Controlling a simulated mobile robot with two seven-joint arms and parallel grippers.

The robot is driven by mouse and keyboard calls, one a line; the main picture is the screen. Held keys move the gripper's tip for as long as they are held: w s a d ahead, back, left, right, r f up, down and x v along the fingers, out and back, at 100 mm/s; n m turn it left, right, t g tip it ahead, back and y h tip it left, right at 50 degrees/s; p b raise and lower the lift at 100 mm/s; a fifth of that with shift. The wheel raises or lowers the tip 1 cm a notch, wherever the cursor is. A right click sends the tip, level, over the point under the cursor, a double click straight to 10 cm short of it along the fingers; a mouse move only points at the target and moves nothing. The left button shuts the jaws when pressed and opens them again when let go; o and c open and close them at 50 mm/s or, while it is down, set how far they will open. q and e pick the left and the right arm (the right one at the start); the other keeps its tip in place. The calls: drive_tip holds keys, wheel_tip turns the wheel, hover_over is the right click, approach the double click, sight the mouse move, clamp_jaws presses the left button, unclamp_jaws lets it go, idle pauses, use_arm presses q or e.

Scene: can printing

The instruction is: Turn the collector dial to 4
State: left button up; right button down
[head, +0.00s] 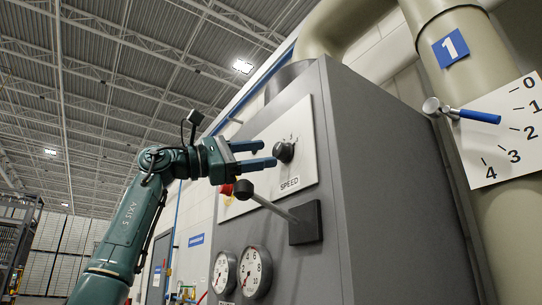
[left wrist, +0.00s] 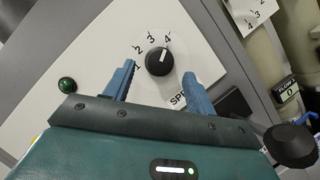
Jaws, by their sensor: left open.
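A black dial (head: 284,152) sits on a white panel marked SPEED, on the side of a grey cabinet. No label reading "collector" is legible. In the left wrist view the dial (left wrist: 158,62) has numbers 1 to 4 around it, and its white mark points up and slightly right, towards the 4. My left gripper (head: 268,154) is open and empty, with its two blue fingers reaching towards the dial. In the left wrist view the fingers lie to the left and right of the dial, apart from it. My right gripper is not in view.
A lever with a black ball knob (head: 243,189) juts out just below my left gripper. Two gauges (head: 255,270) sit lower on the cabinet. A blue-handled valve (head: 480,117) points near 2 on a 0-to-4 plate at right. A green lamp (left wrist: 67,85) is left of the dial.

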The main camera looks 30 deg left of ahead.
use_arm(q)
drive_tip(key=b+v, duration=0.1)
drive_tip(key=v, duration=0.8)
drive_tip(key=shift+s+a, duration=0.2)
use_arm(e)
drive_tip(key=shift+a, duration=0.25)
